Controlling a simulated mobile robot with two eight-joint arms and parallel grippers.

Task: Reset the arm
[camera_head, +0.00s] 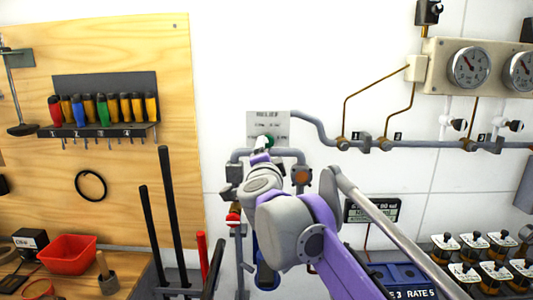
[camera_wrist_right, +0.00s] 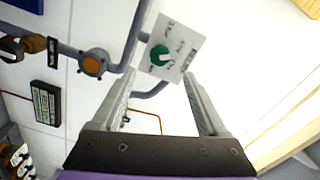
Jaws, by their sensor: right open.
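My right arm (camera_head: 300,225), purple and grey, reaches up from the lower right toward the wall in the head view. Its gripper (camera_wrist_right: 160,77) is open and empty in the right wrist view, with the two fingers well apart. Beyond the fingertips is a green knob (camera_wrist_right: 160,56) on a white labelled plate (camera_wrist_right: 184,42); the knob appears apart from the fingers. In the head view the plate (camera_head: 268,124) shows above the gripper, which partly covers the green knob (camera_head: 265,141). My left gripper is in neither view.
Grey pipes (camera_head: 318,132) run along the wall around the plate. Gauges (camera_head: 468,67) hang at the upper right. A wooden tool board (camera_head: 110,190) stands at the left, with a red bin (camera_head: 68,254) below. Dark upright bars (camera_head: 172,205) stand left of the arm.

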